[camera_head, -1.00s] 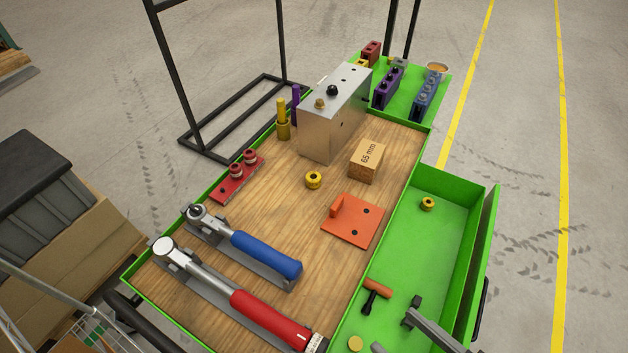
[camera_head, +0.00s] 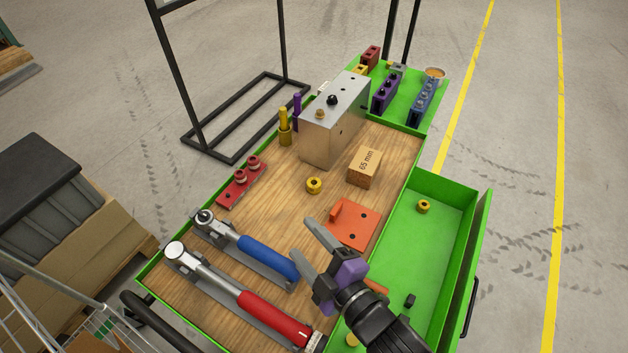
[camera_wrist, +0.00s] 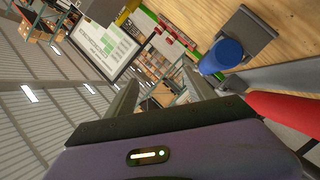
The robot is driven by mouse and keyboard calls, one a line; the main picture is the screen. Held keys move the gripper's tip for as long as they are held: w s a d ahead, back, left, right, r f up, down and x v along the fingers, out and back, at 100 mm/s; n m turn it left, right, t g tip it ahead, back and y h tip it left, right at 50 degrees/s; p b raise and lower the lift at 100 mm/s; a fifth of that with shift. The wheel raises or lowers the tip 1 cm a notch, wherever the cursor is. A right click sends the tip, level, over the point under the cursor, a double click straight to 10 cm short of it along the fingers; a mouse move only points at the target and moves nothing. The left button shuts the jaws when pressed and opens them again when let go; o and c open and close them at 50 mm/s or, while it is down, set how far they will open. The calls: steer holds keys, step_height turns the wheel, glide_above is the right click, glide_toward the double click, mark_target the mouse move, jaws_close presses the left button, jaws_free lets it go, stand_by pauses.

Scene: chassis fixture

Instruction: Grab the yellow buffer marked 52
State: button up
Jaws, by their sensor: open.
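A small yellow ring-shaped piece (camera_head: 314,186) with a dark centre sits on the wooden tabletop, left of the wooden block. A similar yellow piece (camera_head: 423,206) lies in the open green drawer. A yellow disc (camera_head: 352,340) shows at the drawer's near end, partly hidden by my arm. The number 52 cannot be read on any of them. My gripper (camera_head: 302,238) is open and empty, over the tabletop between the blue-handled wrench and the orange plate. It is apart from all the yellow pieces. No yellow ring can be made out in the wrist view.
A blue-handled wrench (camera_head: 262,255) and a red-handled wrench (camera_head: 270,318) lie at the near left. An orange plate (camera_head: 360,228), a block marked 65 mm (camera_head: 364,168) and a tall metal box (camera_head: 325,140) stand around the tabletop ring. The green drawer (camera_head: 405,255) is open at right.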

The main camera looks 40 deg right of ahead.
steer(key=w+d+f+n+g+h+p, duration=0.1)
steer(key=w+d+n+g+h+p, duration=0.3)
steer(key=w+n, duration=0.6)
steer(key=d+f+n, duration=0.1)
steer(key=n, duration=0.1)
steer(key=s+d+f+n+h+b, duration=0.1)
steer(key=d+f+n, duration=0.1)
steer(key=d+f+n+g+h+b, duration=0.1)
steer(key=d+n, duration=0.1)
steer(key=n, duration=0.1)
steer(key=shift+s+d+f, duration=0.1)
steer(key=shift+s+f, duration=0.1)
steer(key=shift+s+d+f+n, duration=0.2)
steer(key=shift+d+n, duration=0.05)
steer(key=shift+n, duration=0.55)
glide_toward(313, 182)
steer(key=shift+w+d+f, duration=0.3)
steer(key=shift+w+d, duration=0.45)
steer(key=shift+d, duration=0.05)
steer(key=shift+a+x, duration=0.2)
steer(key=shift+x, duration=2.5)
steer(key=shift+f, duration=0.15)
jaws_close()
